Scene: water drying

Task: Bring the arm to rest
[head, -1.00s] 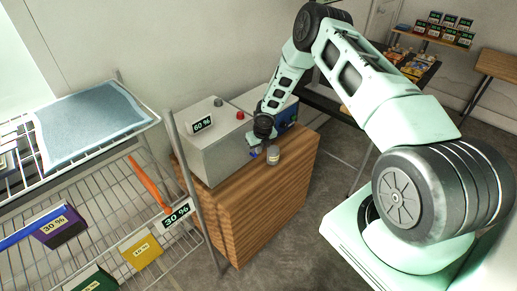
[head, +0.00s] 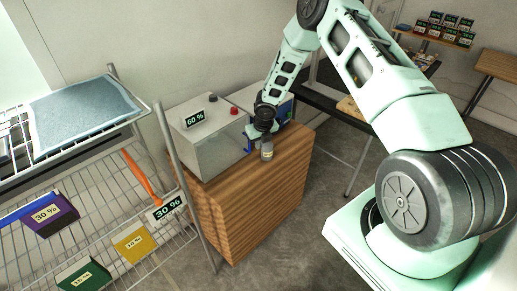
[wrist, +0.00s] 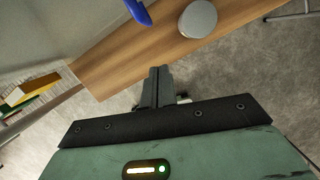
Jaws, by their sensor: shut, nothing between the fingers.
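My arm reaches from the right side of the head view over a wooden cabinet (head: 250,205). My gripper (head: 260,134) is at its end, above the cabinet and close to a small lidded jar (head: 267,151). In the wrist view, my gripper's fingers (wrist: 158,72) are together with nothing between them. The jar's round pale lid (wrist: 198,18) shows there beyond the fingertips, apart from them. A blue handle-like part (wrist: 138,10) is also beyond the fingers.
A grey box (head: 205,150) with a 60 % sign stands on the cabinet. At left is a wire rack (head: 130,200) with a grey-blue cushion-like item (head: 80,115) and several colored boxes. Shelves of small boxes (head: 445,30) stand back right. Grey floor is open between.

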